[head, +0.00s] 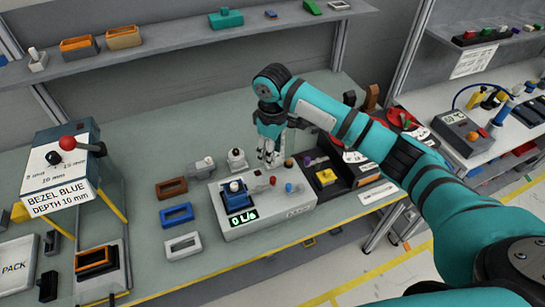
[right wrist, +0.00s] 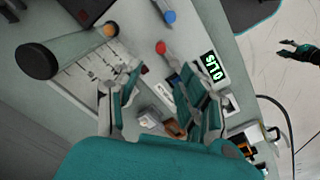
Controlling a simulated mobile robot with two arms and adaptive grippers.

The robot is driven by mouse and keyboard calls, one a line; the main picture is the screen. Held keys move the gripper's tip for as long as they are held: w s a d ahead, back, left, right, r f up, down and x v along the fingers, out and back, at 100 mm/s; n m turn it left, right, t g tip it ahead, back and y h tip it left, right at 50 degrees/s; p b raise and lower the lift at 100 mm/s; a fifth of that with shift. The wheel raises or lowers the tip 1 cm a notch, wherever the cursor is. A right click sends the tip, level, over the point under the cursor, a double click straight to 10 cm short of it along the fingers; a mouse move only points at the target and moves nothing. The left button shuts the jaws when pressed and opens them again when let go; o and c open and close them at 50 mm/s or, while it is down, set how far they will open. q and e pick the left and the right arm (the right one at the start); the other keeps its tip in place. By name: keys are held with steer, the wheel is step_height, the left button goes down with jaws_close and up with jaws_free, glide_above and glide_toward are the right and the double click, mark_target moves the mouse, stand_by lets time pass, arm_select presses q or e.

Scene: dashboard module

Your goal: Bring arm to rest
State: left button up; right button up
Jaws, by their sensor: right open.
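My right arm (head: 340,125) reaches in from the right over the bench in the head view. Its gripper (head: 268,160) points down above the back of the grey tester box (head: 270,215), open with nothing between its fingers. In the right wrist view the two fingers of this gripper (right wrist: 163,95) are spread apart over the box's panel. A dark jaw-like shape (right wrist: 297,47), perhaps my left gripper, shows over the floor at the right edge of that view, too small to tell its state. No left arm shows in the head view.
The tester box carries a blue part (head: 236,195), coloured knobs and a lit display (head: 243,217). Brown, blue and white bezels lie left of it. A lever stand labelled "BEZEL BLUE DEPTH 10 mm" (head: 60,190) is at the left. A shelf (head: 180,37) runs above. The floor in front is clear.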

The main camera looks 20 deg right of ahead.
stand_by(0.4)
steer(key=s+a+f+t+y, duration=0.1)
steer(key=s+a+f+y, duration=0.1)
steer(key=s+a+f, duration=0.45)
steer(key=s+a+f+t+y, duration=0.1)
steer(key=s+a+f, duration=0.2)
steer(key=s, duration=0.7)
steer(key=s+d+m+t+h, duration=0.25)
steer(key=s+d+m, duration=0.35)
steer(key=s+d, duration=0.65)
step_height(320, 180, down, 33)
steer(key=s+a+g+b, duration=0.2)
steer(key=s+b, duration=0.1)
steer(key=b, duration=0.5)
steer(key=s+d+f+b, duration=0.1)
steer(key=s+f+b, duration=0.2)
steer(key=s+f, duration=0.5)
steer(key=s+d+f+g+b, duration=0.1)
steer(key=s+d+f+b, duration=0.1)
steer(key=s+f, duration=0.6)
step_height(320, 180, down, 6)
steer(key=shift+s+f+n+b, duration=0.15)
steer(key=shift+f+n+b, duration=0.15)
steer(key=shift+b, duration=0.25)
